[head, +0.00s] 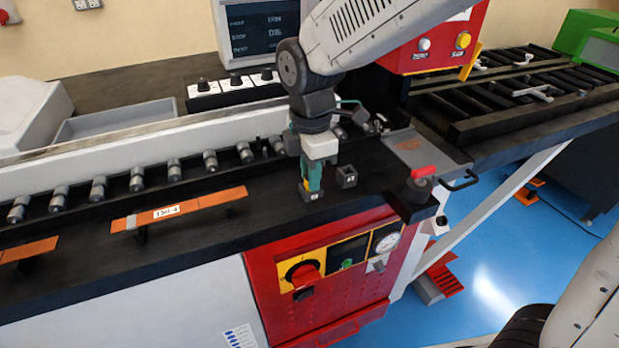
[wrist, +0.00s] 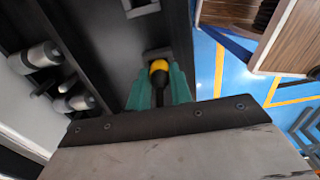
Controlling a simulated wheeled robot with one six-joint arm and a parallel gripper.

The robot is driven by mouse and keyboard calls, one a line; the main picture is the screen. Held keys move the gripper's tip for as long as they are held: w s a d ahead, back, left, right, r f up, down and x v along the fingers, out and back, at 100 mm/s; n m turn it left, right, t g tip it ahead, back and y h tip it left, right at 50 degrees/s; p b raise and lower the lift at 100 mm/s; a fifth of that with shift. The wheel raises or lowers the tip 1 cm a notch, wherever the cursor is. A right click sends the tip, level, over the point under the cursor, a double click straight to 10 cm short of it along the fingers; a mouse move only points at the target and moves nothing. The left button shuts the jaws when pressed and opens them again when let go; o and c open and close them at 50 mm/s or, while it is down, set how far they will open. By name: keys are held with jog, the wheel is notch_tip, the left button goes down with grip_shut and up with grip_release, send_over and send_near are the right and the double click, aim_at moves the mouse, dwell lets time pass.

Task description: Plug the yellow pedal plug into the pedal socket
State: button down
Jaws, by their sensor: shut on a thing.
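My gripper (head: 312,178) has teal fingers pointing down over the black bench top. It is shut on the yellow plug (wrist: 159,67), which shows between the fingertips in the wrist view, with a dark body or cable behind it. In the head view only a sliver of yellow (head: 305,184) shows beside the fingers. A small dark block with a pale label (head: 312,195) is directly below the fingertips. A second open-topped dark block (head: 346,177) stands just right of it. I cannot tell which is the pedal socket, or whether the plug is seated; the contact is hidden.
A row of grey rollers (head: 210,161) runs behind the gripper. An orange strip (head: 180,210) is at the left. A red control panel (head: 325,275) is below the bench edge.

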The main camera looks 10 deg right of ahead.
jog(key=shift+r, duration=0.3)
jog(key=shift+r, duration=0.75)
jog(key=shift+r, duration=0.2)
jog(key=shift+r, duration=2.35)
